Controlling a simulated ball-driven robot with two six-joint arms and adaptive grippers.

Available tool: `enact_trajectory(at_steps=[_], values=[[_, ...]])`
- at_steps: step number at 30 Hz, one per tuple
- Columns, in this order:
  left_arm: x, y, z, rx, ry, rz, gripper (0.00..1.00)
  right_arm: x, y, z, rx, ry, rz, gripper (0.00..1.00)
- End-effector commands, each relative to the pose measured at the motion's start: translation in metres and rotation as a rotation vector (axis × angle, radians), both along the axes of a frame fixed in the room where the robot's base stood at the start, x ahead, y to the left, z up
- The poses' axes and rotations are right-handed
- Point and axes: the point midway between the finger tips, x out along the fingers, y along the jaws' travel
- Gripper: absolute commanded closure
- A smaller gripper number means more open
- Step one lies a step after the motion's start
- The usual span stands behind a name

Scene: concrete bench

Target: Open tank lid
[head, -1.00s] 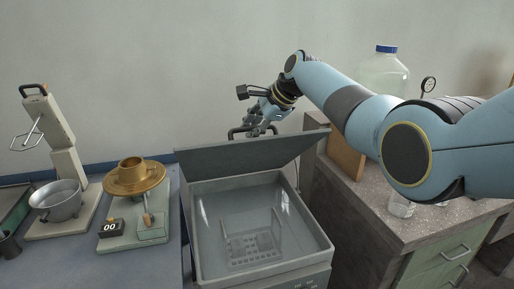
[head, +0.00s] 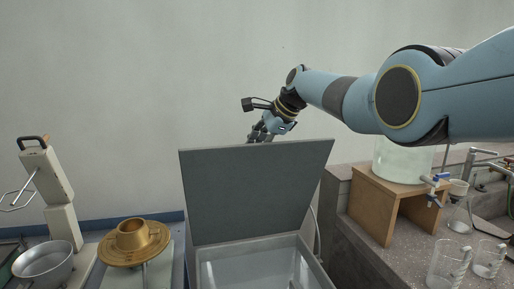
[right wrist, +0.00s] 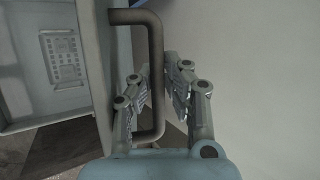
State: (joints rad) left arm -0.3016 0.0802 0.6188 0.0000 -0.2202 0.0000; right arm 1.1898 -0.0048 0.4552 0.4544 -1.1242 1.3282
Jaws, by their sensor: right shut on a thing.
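The tank lid (head: 255,190) is a flat grey panel that stands steeply raised at the back of the tank (head: 312,270). The tank's opening shows below it, and part of its inside shows in the right wrist view (right wrist: 60,100). My right gripper (head: 262,132) is behind the lid's top edge, its fingertips partly hidden by the lid in the head view. In the right wrist view the dark bar handle (right wrist: 155,45) runs between the fingers of this gripper (right wrist: 158,78), which is shut on it. My left gripper is not in view.
A brass dish on a stand (head: 134,243) and a device with a metal bowl (head: 44,266) are on the left. On the right, a wooden stand (head: 365,205) carries a large clear bottle (head: 400,160), with glass beakers (head: 448,262) in front. The wall is behind.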

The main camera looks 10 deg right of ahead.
Motion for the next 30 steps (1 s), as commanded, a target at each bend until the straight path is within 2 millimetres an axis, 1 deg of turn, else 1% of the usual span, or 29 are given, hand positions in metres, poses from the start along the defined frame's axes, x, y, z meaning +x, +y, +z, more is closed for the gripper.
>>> enact_trajectory(at_steps=[1,6,7,9,10,17,22,26,30], values=[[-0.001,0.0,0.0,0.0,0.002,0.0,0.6,0.005,0.001,0.007,0.009,-0.023,-0.007,1.0],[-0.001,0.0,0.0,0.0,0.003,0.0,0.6,0.005,0.001,0.008,0.01,-0.024,-0.007,1.0],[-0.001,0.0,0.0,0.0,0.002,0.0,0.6,0.005,0.001,0.008,0.01,-0.024,-0.007,0.89],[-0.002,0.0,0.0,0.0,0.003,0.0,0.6,0.005,0.001,0.008,0.01,-0.023,-0.007,0.8],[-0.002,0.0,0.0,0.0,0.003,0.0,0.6,0.005,0.001,0.008,0.01,-0.023,-0.007,0.77],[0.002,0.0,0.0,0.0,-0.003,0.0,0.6,0.003,0.001,0.005,0.007,-0.016,-0.005,0.77],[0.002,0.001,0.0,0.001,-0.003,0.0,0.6,0.002,-0.001,0.006,0.006,-0.015,-0.005,0.77],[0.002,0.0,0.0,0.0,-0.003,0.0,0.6,-0.002,-0.005,0.013,0.007,-0.016,-0.005,0.77],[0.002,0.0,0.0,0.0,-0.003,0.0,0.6,-0.011,-0.012,0.028,0.004,-0.021,-0.007,0.77]])
